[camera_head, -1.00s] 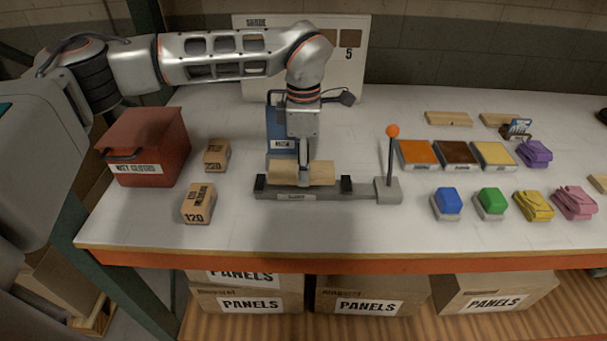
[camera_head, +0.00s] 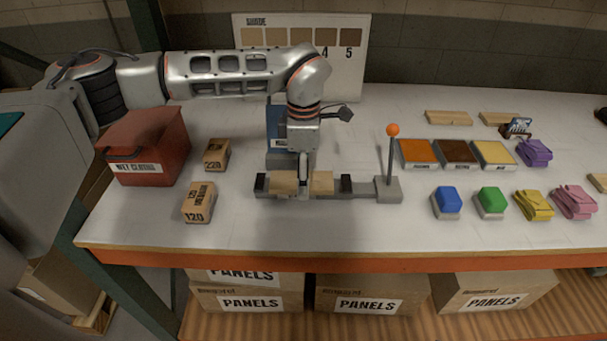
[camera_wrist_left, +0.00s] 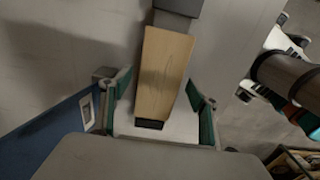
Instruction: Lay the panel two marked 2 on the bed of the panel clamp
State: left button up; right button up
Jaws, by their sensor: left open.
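A light wooden panel (camera_head: 322,182) lies along the bed of the grey panel clamp (camera_head: 364,193), between its two dark end blocks. No mark 2 is readable on it. In the left wrist view the bare wooden face of the panel (camera_wrist_left: 165,70) shows between the spread fingers. My left gripper (camera_head: 303,189) reaches down over the middle of the panel and hides part of it. Its fingers are open, one on each side of the panel, with visible gaps in the wrist view. My right gripper is not in view.
The clamp's orange-knobbed lever (camera_head: 391,155) stands upright at its right end. A blue object (camera_head: 277,130) is close behind my gripper. A red box (camera_head: 146,150) and two small cartons (camera_head: 199,203) stand left. Colour trays (camera_head: 456,153) and cloths lie right. The front table strip is clear.

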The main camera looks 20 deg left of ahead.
pick_arm(q)
jog(key=shift+r, duration=0.6)
notch_tip(320, 180, up, 11)
jog(key=shift+b, duration=0.35)
